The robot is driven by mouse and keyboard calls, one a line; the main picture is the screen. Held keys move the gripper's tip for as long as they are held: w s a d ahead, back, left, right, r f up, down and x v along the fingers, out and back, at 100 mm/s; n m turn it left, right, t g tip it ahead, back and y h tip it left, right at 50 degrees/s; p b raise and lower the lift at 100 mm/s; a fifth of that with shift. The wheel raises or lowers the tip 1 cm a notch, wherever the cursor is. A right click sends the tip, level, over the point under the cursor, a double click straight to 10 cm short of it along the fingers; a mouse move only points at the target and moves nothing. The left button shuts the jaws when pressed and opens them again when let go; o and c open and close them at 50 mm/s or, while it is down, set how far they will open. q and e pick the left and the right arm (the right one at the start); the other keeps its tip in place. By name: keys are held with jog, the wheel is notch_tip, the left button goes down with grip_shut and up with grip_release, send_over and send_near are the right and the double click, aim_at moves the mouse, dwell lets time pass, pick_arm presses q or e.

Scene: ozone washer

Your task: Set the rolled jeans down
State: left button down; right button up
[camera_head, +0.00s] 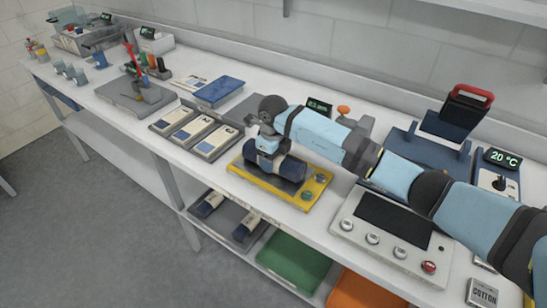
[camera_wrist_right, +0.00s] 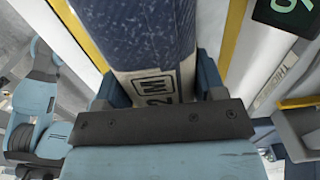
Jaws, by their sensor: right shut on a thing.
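The rolled jeans (camera_head: 288,168) are a dark blue roll, low over the yellow-framed plate (camera_head: 308,195) near the bench's front edge. I cannot tell whether they touch it. My right gripper (camera_head: 266,150) reaches in from the right and is shut on the roll. In the right wrist view the speckled blue jeans (camera_wrist_right: 145,35) with a pale band marked "M" and "2" sit between the fingers (camera_wrist_right: 162,90). The gripper hides part of the roll. My left gripper is not in view.
Left of the plate is a grey tray with three labelled slots (camera_head: 196,136). A control panel (camera_head: 388,228) with knobs is to the right, and a blue machine with a red-handled lid (camera_head: 455,115) stands behind it. Green (camera_head: 294,262) and orange (camera_head: 362,290) bins sit on the lower shelf.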

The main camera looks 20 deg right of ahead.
jog(key=o, duration=1.1)
jog(key=shift+o, duration=0.2)
jog(key=shift+r, duration=0.1)
notch_tip(320, 180, up, 12)
jog(key=b, duration=0.1)
